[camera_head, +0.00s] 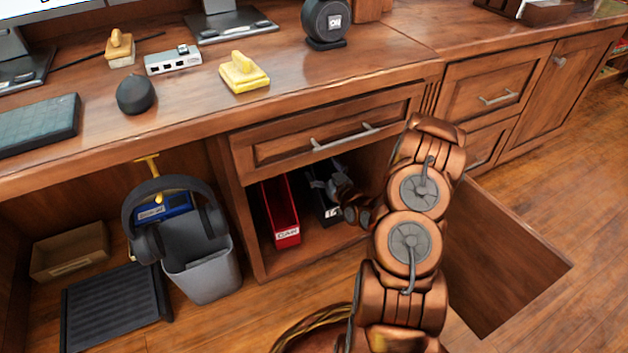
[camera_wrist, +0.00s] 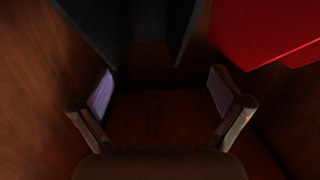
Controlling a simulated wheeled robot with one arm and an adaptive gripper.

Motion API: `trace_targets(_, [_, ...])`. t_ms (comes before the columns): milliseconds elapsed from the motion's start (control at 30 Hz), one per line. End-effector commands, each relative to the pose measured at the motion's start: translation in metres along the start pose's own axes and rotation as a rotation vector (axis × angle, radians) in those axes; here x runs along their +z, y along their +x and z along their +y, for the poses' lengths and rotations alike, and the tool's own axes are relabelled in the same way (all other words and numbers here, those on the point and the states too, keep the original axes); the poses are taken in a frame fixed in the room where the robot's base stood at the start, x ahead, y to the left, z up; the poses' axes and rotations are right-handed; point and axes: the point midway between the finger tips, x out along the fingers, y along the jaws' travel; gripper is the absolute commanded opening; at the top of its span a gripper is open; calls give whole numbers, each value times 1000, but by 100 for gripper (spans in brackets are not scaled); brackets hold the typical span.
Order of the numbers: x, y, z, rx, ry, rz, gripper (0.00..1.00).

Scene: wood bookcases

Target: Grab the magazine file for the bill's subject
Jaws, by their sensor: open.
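A red magazine file (camera_head: 281,208) stands upright in the open cabinet, with a white label low on its front that I cannot read surely. A black magazine file (camera_head: 324,207) stands to its right; its label is partly hidden by my arm. My gripper (camera_head: 328,182) reaches into the cabinet at the black file. In the wrist view, my gripper (camera_wrist: 160,92) is open with nothing between its fingers. The black file (camera_wrist: 105,25) is just beyond the fingers, and the red file (camera_wrist: 262,30) is at upper right. No bill is clearly readable.
The cabinet's open door (camera_head: 500,255) stands to the right of my arm. A closed drawer (camera_head: 325,132) is above the opening. A grey bin (camera_head: 203,268) with headphones (camera_head: 148,215) in front stands left of the cabinet. The desk top (camera_head: 330,75) holds several small items.

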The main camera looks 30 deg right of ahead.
Motion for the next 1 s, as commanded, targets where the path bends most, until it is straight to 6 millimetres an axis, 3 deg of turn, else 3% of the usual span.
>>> trace_targets(333, [2,-7,15,44,27,95,100])
trace_targets(767, [0,22,17,44,24,95,100])
trace_targets(1000, [-1,48,19,42,26,95,100])
